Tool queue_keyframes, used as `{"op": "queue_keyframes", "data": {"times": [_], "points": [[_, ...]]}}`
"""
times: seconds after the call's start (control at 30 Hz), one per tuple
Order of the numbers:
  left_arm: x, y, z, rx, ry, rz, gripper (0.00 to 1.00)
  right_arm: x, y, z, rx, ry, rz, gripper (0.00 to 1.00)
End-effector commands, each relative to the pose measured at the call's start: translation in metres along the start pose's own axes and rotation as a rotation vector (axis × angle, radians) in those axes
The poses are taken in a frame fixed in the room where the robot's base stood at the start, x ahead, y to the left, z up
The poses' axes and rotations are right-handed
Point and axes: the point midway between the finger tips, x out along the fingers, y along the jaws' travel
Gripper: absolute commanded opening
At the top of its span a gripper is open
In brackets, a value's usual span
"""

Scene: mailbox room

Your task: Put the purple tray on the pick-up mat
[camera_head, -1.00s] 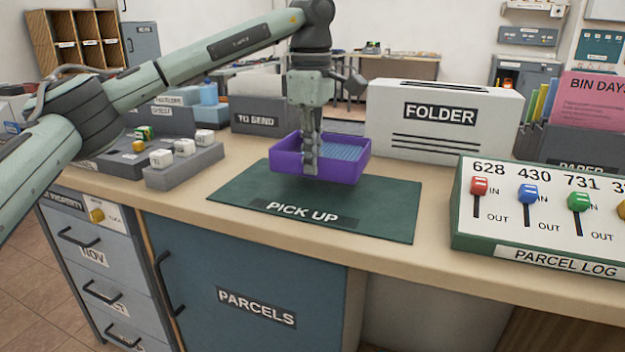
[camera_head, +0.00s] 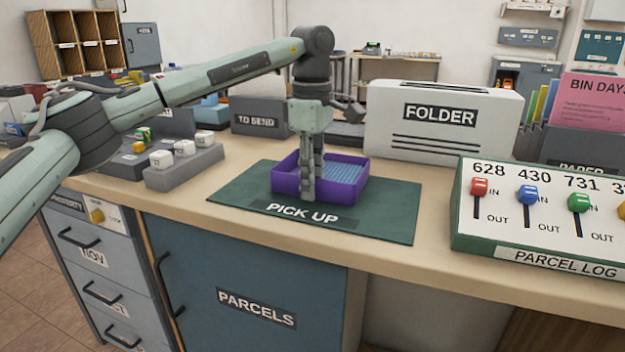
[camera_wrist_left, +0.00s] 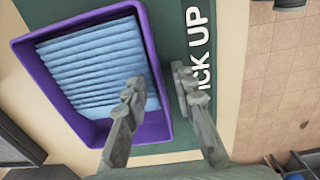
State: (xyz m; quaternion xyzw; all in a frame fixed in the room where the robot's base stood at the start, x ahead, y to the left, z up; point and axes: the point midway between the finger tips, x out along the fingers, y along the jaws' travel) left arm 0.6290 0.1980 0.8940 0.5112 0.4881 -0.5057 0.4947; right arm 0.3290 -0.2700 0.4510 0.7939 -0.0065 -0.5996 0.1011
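The purple tray (camera_head: 345,196) sits on the green pick-up mat (camera_head: 390,215), flat and behind the PICK UP label. Light blue ribbed contents show inside the tray. My left gripper (camera_head: 309,194) points down at the tray's front wall. In the left wrist view its two fingers (camera_wrist_left: 158,90) stand apart, one over the inside of the tray (camera_wrist_left: 160,128) and one outside over the mat, with the tray's wall between them. I see gaps between the fingers and the wall. My right gripper is not in view.
A white folder box (camera_head: 440,122) stands behind the mat. The parcel log board (camera_head: 540,210) is at the right, and a grey stand with white blocks (camera_head: 185,167) at the left. The counter's front edge runs just before the mat.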

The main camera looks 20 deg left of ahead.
Motion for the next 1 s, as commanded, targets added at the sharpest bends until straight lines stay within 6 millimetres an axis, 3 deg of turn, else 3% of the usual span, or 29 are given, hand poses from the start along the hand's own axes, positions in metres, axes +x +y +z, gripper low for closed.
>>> {"op": "queue_keyframes", "data": {"times": [0.27, 0.7, 1.0], "points": [[-0.012, 0.001, 0.000, 0.000, 0.001, 0.002, 0.26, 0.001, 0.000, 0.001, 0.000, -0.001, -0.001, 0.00], [-0.101, 0.001, 0.001, 0.000, 0.000, 0.003, 0.26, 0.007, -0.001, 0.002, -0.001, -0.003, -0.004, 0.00], [-0.122, 0.000, 0.000, 0.000, 0.000, 0.000, 0.26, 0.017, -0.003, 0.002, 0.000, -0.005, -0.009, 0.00]]}}
